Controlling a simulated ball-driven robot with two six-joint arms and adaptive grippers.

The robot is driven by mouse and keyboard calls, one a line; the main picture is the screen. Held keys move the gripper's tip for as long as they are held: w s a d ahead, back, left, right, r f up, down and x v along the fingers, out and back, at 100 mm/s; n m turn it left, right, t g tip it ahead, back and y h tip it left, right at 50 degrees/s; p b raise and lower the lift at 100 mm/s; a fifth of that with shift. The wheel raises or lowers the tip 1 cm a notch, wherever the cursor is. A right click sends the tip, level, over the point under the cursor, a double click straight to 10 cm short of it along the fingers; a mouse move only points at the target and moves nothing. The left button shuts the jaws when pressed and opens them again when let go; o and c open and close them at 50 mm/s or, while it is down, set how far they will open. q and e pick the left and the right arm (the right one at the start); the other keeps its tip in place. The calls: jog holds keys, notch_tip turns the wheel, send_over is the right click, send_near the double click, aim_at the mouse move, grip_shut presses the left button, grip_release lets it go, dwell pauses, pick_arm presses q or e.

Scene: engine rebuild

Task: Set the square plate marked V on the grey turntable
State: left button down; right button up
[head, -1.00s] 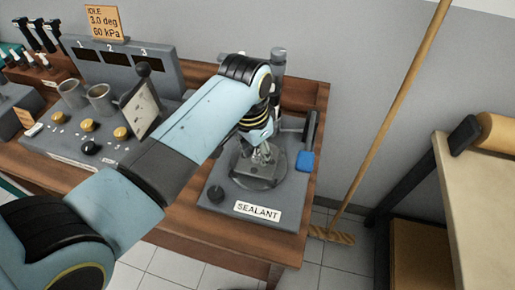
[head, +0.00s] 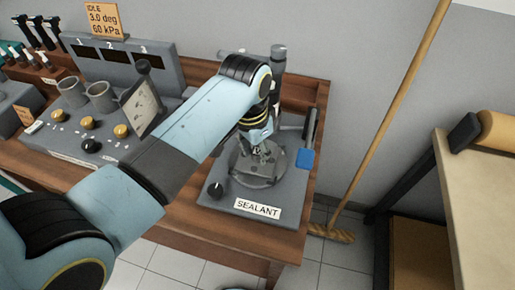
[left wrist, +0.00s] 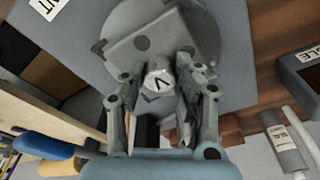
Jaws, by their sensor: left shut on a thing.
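The grey square plate (left wrist: 125,54) has a round, pale top marked V (left wrist: 159,78) and dark round spots. My left gripper (left wrist: 160,85) is shut on it in the left wrist view. The plate lies over the round grey turntable (left wrist: 205,35), off-centre towards the gripper; I cannot tell whether it touches. In the head view my left gripper (head: 262,152) points down over the turntable (head: 239,176), and the fingers and arm partly hide the plate. My right gripper is not in view.
The turntable is on a grey SEALANT base (head: 228,203) with a dark knob (head: 215,190). A post stands behind, and a blue-ended tool (head: 305,158) is at the right. A console (head: 100,135) with cups stands left. A broom (head: 385,120) leans on the wall.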

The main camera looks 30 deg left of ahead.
pick_arm(q)
jog(key=shift+f, duration=0.2)
dwell(0.3)
jog(key=c, duration=0.9)
grip_release()
jog(key=shift+r, duration=3.75)
